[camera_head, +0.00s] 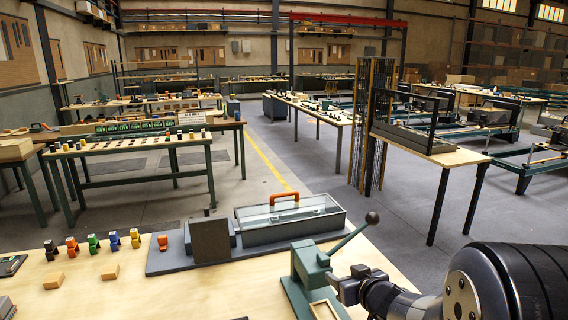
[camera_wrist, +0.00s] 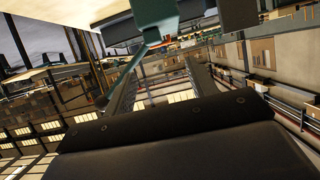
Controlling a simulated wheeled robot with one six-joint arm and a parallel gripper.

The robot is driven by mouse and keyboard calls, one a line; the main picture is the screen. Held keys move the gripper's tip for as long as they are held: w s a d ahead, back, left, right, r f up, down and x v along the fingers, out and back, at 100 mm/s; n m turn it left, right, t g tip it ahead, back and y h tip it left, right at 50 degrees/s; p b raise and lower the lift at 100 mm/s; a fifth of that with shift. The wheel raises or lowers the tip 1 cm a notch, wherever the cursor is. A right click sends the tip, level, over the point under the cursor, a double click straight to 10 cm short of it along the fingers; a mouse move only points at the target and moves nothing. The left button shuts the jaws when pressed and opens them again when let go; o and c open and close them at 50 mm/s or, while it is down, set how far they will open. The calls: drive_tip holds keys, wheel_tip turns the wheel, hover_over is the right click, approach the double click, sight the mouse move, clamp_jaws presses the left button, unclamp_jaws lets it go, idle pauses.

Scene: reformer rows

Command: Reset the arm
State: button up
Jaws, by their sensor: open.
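My gripper (camera_head: 345,288) is at the lower right of the head view, at the end of my dark arm. It is beside the green lever press (camera_head: 309,262), in front of its right side; I cannot tell whether they touch. In the wrist view my gripper (camera_wrist: 161,82) shows two dark fingers apart with nothing seen between them. The wrist view is tilted and nearly upside down, with a green part, probably the press (camera_wrist: 155,14), at the top.
The press lever ends in a dark knob (camera_head: 372,217). A clear-lidded box (camera_head: 290,218) with an orange handle stands behind it on a grey base. Several coloured pieces (camera_head: 94,243) and wooden blocks (camera_head: 53,280) lie on the left of the wooden bench (camera_head: 150,295). Open floor lies beyond.

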drive_tip(key=f, duration=0.4)
drive_tip(key=f+b, duration=0.1)
drive_tip(key=f, duration=0.3)
drive_tip(key=f+b, duration=0.1)
drive_tip(key=f, duration=0.3)
drive_tip(key=shift+s+a+f, duration=0.1)
drive_tip(key=shift+a+f, duration=0.15)
drive_tip(key=shift+a, duration=0.05)
